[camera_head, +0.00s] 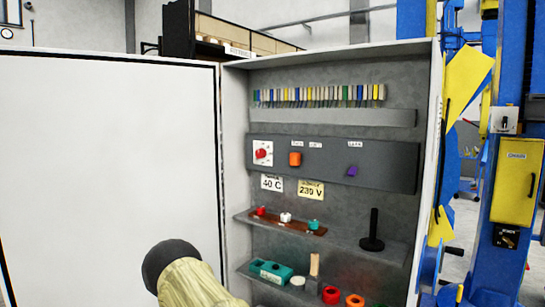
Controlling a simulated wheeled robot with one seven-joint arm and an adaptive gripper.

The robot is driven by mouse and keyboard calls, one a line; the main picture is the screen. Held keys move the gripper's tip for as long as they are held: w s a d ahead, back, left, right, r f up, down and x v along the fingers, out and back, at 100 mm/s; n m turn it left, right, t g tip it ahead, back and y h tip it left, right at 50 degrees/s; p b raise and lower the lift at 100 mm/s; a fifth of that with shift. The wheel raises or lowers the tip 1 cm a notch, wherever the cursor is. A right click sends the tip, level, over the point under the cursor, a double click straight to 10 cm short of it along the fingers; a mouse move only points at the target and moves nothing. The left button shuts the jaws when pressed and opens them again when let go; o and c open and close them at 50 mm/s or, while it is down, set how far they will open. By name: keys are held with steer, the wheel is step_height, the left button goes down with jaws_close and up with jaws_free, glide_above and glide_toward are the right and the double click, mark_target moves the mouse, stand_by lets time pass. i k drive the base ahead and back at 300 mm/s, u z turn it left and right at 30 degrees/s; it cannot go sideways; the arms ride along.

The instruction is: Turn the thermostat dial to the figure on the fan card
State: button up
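The thermostat dial appears to be the red knob (261,154) on a white square plate at the left end of the dark panel inside the open cabinet. The figures round it are too small to read, so I cannot tell its setting. Below it hangs a white card (272,183) reading 40 C, and to its right a cream card (311,190) reading 230 V. The small headings on both cards are too blurred to tell which is the fan card. My gripper is not in view; one of my arm links shows at the bottom, left of the shelves.
An orange knob (295,159) and a purple knob (353,171) sit on the same dark panel (395,174). Shelves below hold small coloured knobs, a black post (373,228), a teal block (270,271) and rings. The cabinet door (105,150) stands open at left.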

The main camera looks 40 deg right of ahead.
mark_target(261, 152)
steer(key=z, duration=0.9)
steer(key=i, duration=0.15)
